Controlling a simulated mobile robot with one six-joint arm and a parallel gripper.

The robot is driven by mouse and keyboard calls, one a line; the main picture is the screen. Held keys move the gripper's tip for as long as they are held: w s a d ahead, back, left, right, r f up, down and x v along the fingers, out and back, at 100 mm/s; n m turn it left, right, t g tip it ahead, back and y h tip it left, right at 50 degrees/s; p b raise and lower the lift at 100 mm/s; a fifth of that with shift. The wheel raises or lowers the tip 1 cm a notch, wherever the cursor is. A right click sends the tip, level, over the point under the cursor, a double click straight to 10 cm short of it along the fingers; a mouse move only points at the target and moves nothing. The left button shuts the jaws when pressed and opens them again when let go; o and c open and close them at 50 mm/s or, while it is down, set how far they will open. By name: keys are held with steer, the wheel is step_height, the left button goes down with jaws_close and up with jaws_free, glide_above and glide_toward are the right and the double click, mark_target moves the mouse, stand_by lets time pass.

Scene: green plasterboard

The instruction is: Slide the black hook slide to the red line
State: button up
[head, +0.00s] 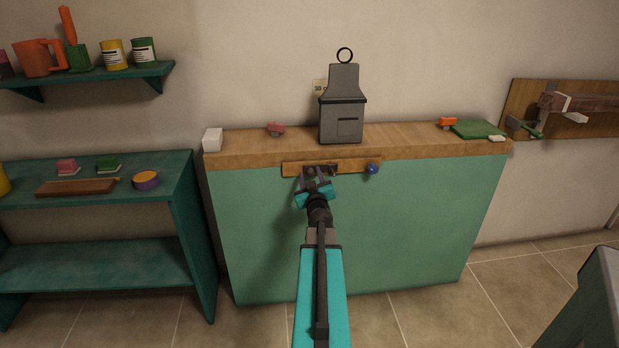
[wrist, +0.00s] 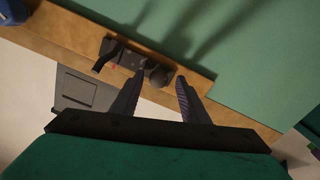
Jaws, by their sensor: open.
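The black hook slide (wrist: 128,56) sits on a wooden strip (wrist: 64,38) in the wrist view. It has a bent arm at its left and a round dark knob at its right. A small red mark shows at the slide's left part; I cannot tell whether it is the red line. My gripper (wrist: 160,78) is open, its fingertips close to the knob, one to each side below it in the picture. Contact is unclear. In the head view my gripper (head: 314,175) is in front of the strip (head: 349,166) and partly hides the slide.
A blue knob (head: 372,168) is on the strip's right end. Above, a grey lantern-shaped thing (head: 342,105) stands on the wooden counter top (head: 400,140). A white block (head: 212,139) and a green pad (head: 478,129) lie there too. A teal shelf unit (head: 190,230) stands left.

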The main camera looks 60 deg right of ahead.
steer(key=p+v, duration=0.5)
steer(key=v, duration=0.3)
steer(key=shift+a+r, duration=0.15)
steer(key=shift+a, duration=0.05)
stand_by(0.3)
steer(key=shift+s+a+p, duration=0.3)
steer(key=shift+s+p, duration=0.05)
steer(key=shift+p, duration=0.9)
steer(key=shift+s+a+p, duration=0.3)
steer(key=shift+p, duration=0.95)
steer(key=shift+p+v, duration=1.7)
steer(key=shift+p, duration=1)
